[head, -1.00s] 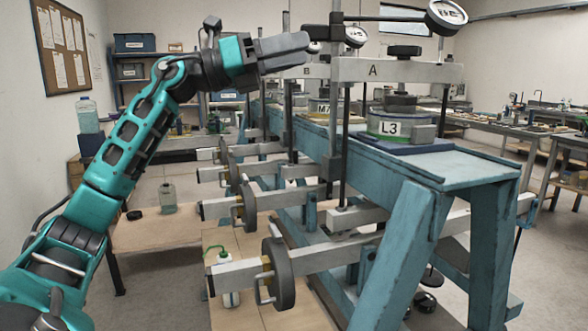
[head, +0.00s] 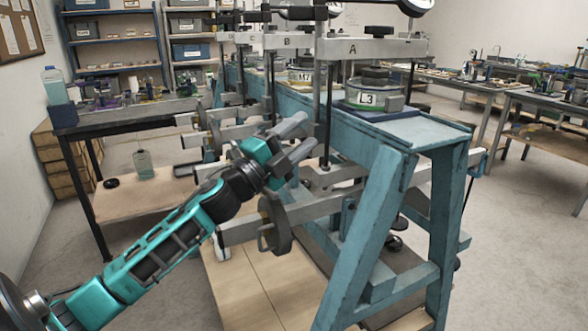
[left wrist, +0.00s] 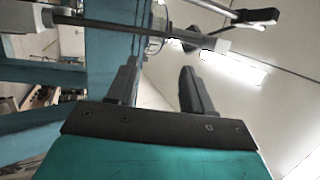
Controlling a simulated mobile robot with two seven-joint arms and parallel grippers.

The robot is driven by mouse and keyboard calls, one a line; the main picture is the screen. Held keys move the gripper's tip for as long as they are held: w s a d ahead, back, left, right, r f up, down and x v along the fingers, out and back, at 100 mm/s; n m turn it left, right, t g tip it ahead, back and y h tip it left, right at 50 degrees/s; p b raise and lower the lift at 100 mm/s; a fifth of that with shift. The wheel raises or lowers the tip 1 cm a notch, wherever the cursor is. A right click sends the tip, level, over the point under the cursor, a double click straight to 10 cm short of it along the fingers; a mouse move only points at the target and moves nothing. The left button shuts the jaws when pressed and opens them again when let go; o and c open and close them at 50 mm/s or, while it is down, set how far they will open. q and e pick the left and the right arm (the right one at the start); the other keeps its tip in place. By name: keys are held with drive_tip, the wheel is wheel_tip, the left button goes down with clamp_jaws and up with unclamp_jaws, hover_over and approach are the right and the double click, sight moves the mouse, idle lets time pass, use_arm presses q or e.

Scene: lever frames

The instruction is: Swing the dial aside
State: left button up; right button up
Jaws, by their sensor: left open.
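One dial gauge (head: 416,6) with a dark rim sits at the top right of the head view, above the beam marked A. It is mostly cut off by the picture's edge. Another dial (head: 308,11) shows near the top middle, also cut off. My left gripper (head: 303,135) is open and empty, beside the blue frame and well below the dials, left of the upright post. The left wrist view shows its two fingers (left wrist: 157,82) apart with nothing between them. A dark part on a metal arm (left wrist: 255,16), possibly a dial seen from below, shows beyond them. My right gripper is not in view.
The blue frame (head: 385,220) carries the beam marked A (head: 372,48), an upright post (head: 327,110) and a cell marked L3 (head: 367,96). Lever arms with a handwheel (head: 273,225) jut out close below my gripper. Open floor (head: 515,250) lies at right.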

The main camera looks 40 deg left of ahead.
use_arm(q)
wheel_tip(320, 180, down, 7)
drive_tip(key=s+d+n+g+y, duration=0.1)
drive_tip(key=n+y, duration=0.1)
drive_tip(key=n, duration=0.2)
drive_tip(key=shift+s, duration=0.2)
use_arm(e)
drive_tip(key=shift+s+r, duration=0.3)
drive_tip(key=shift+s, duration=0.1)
use_arm(q)
drive_tip(key=shift+r, duration=0.1)
